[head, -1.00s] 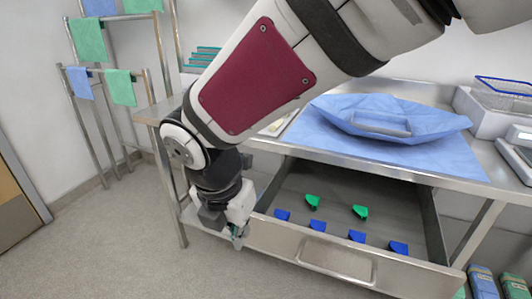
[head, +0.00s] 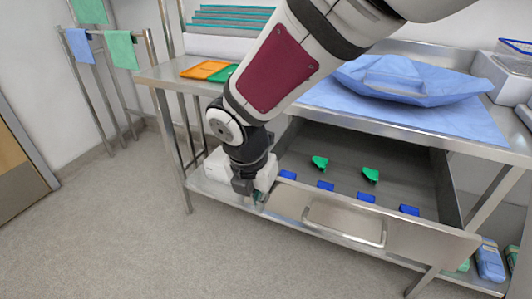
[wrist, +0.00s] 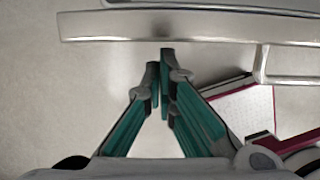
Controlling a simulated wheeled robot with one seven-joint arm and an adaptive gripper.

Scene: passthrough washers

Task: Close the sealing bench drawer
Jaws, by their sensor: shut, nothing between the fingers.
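The sealing bench drawer (head: 425,238) stands pulled out under the steel bench (head: 165,73) in the head view. Its steel front has a wide rectangular handle (head: 345,222). Several green and blue pieces lie inside it. My gripper (head: 258,197) is low, at the left end of the drawer front. In the wrist view my gripper (wrist: 161,60) has its teal fingers closed together at the tips, with nothing between them. The drawer front (wrist: 190,27) crosses the top of that view, just beyond the fingertips. I cannot tell whether they touch it.
A blue wrapped bundle (head: 420,82) lies on a blue sheet on the bench. Orange (head: 205,70) and green trays are at the bench's left. A bench leg (head: 173,150) stands left of my arm. The grey floor (head: 120,235) in front is clear.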

